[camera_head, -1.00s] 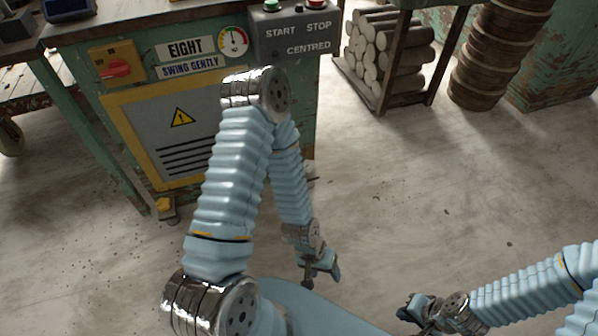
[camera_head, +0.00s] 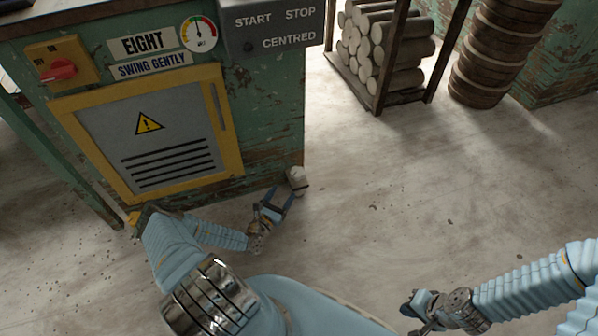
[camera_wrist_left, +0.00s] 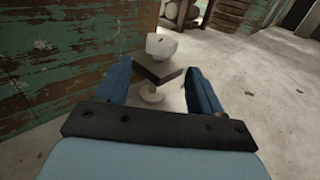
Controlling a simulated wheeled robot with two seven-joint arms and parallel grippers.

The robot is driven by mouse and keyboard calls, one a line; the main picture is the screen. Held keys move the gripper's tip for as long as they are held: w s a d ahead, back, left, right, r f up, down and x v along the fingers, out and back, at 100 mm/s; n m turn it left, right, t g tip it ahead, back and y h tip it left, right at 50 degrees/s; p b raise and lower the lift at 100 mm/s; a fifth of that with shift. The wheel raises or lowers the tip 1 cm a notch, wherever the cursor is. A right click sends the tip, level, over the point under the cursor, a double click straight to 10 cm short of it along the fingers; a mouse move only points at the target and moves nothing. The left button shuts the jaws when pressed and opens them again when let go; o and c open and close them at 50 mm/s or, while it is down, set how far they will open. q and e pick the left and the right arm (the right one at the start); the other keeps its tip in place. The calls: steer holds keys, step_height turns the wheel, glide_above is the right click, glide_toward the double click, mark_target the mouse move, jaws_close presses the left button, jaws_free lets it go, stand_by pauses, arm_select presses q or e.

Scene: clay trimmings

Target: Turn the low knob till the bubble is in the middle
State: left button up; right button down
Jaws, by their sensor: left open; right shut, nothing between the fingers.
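A pale, whitish knob (camera_head: 298,180) sits low at the cabinet's front right corner. In the left wrist view a pale knob-like piece (camera_wrist_left: 162,45) stands above a dark square block (camera_wrist_left: 160,68), with a pale stem and round disc (camera_wrist_left: 152,93) below. My left gripper (camera_head: 284,193) is open, its fingers pointing at the knob. In the left wrist view its two blue fingers (camera_wrist_left: 160,82) stand left and right of the dark block, seemingly not closed on it. My right gripper (camera_head: 408,306) is shut and empty, away at the lower right. I see no bubble.
The green cabinet (camera_head: 272,120) has a red switch (camera_head: 57,70), a dial (camera_head: 199,35) and a "CENTRED" panel (camera_head: 270,25). A rack of clay logs (camera_head: 375,55) and stacked round tubs (camera_head: 495,50) stand behind. The floor (camera_head: 400,190) right of the cabinet is clear.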

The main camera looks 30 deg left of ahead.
mark_target(297, 172)
arm_select(q)
steer(key=w+b, duration=0.2)
steer(key=w, duration=0.8)
steer(key=shift+w+a+f, duration=0.1)
steer(key=shift+w+a, duration=0.05)
steer(key=shift+w, duration=0.85)
steer(key=c, duration=0.7)
steer(key=shift+m+h+b, duration=0.6)
steer(key=shift+h+b, duration=0.35)
steer(key=shift+h, duration=0.05)
steer(key=m+h+b, duration=0.2)
steer(key=h+b, duration=0.1)
steer(key=m+g+h+b, duration=0.1)
steer(key=h+b, duration=0.1)
steer(key=shift+f+m, duration=0.25)
steer(key=shift+m, duration=0.05)
steer(key=shift+r+m+g+h+b, duration=0.15)
steer(key=shift+m+g+h+b, duration=0.45)
steer(key=shift+h, duration=0.5)
steer(key=shift+r+m+g+h, duration=0.15)
steer(key=shift+m+g+h, duration=0.35)
steer(key=shift+m+h, duration=0.45)
steer(key=shift+h, duration=0.25)
